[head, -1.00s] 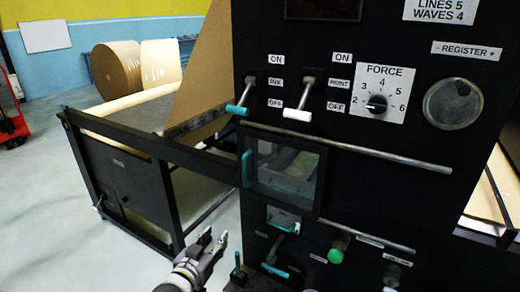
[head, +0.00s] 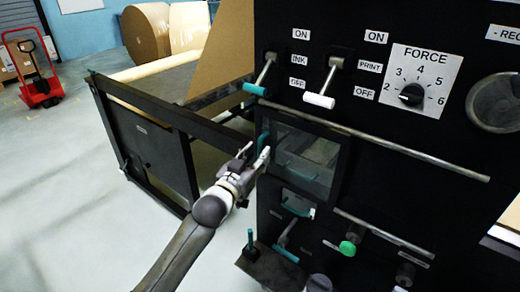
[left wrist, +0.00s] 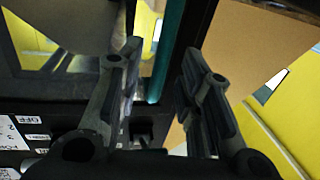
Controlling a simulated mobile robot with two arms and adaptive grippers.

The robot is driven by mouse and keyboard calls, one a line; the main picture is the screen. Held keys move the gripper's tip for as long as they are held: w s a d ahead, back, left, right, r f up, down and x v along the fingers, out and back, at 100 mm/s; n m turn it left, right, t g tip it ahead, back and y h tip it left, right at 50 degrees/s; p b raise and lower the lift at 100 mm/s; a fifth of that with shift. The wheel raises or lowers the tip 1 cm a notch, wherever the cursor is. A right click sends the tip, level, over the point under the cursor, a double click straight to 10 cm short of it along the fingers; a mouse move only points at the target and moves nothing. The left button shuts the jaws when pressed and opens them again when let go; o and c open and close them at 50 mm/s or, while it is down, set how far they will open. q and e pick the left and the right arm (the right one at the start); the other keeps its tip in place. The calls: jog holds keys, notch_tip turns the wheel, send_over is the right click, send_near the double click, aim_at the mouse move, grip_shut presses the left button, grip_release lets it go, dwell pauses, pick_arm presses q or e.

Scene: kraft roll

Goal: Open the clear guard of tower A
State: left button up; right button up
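The clear guard (head: 310,165) is a dark-framed see-through window on the front of the black machine and looks closed. Its teal upright handle (head: 263,139) is on the guard's left edge. My left gripper (head: 256,155) is at this handle, coming from the lower left. In the left wrist view, the teal handle (left wrist: 168,45) runs between the two spread fingers of the left gripper (left wrist: 162,80). The fingers look apart from it; whether either one touches it is unclear.
Above the guard are the ink lever (head: 261,79), the print lever (head: 326,85) and the force dial (head: 411,94). A metal bar (head: 380,140) crosses above the guard. Below are a small teal-handled flap (head: 298,205) and a green knob (head: 347,248). Open floor lies left.

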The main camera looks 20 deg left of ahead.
pick_arm(q)
jog(key=shift+w+d, duration=0.2)
jog(key=shift+w, duration=1)
grip_shut()
